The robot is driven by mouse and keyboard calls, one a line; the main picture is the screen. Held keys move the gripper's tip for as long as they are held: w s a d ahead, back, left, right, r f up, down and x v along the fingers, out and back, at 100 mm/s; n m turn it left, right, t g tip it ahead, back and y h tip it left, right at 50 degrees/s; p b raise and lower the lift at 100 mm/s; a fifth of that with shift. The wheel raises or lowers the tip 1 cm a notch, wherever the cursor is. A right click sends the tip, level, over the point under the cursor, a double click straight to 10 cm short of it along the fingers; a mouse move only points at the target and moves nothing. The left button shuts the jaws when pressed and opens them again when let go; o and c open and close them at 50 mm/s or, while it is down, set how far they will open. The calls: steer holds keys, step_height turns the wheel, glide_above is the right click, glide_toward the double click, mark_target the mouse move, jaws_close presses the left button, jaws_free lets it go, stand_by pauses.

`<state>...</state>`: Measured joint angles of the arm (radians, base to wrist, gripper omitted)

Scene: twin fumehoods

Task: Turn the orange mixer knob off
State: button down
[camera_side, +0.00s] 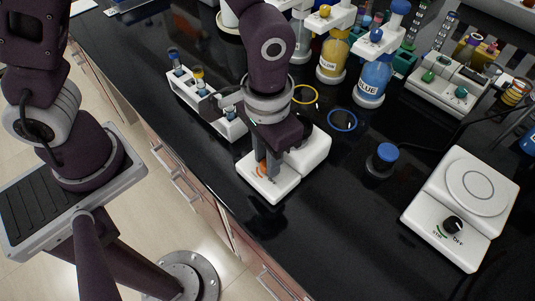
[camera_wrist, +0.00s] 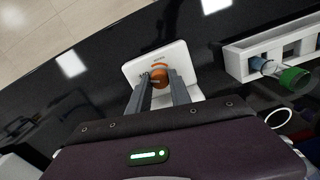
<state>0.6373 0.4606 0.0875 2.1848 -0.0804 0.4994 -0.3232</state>
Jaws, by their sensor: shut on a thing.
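The orange mixer knob (camera_wrist: 159,76) sits on the white front panel of the mixer (camera_wrist: 132,68). In the wrist view my gripper (camera_wrist: 158,79) has its two grey fingers on either side of the knob, shut on it. In the side view the white mixer (camera_side: 280,187) stands near the bench's front edge, with my gripper (camera_side: 264,172) pointing down onto its front. Only a bit of the orange knob (camera_side: 259,169) shows there, the rest hidden by the fingers. The knob's pointer direction cannot be read.
A white rack with tubes (camera_side: 186,91) stands just left of the mixer. Behind are yellow (camera_side: 332,60) and blue (camera_side: 373,78) bottles and two coloured rings. A second white device with a black knob (camera_side: 453,224) is at right. Black bench between is clear except a blue-capped jar (camera_side: 384,158).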

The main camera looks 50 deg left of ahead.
stand_by(0.4)
steer(key=c, duration=1.5)
jaws_free()
steer(key=shift+o, duration=0.2)
steer(key=shift+r, duration=0.1)
step_height(320, 180, up, 7)
steer(key=shift+f, duration=0.15)
steer(key=shift+a+r, duration=0.1)
steer(key=shift+r, duration=0.2)
steer(key=s+a+r+n+t, duration=0.1)
steer(key=s+a+r, duration=0.3)
steer(key=a, duration=0.4)
steer(key=s+a+r+t, duration=0.4)
steer(key=s+a+r, duration=0.1)
steer(key=a+r, duration=0.2)
steer(key=shift+s+a+n+t, duration=0.3)
steer(key=shift+a+n, duration=0.1)
steer(key=shift+a, duration=0.2)
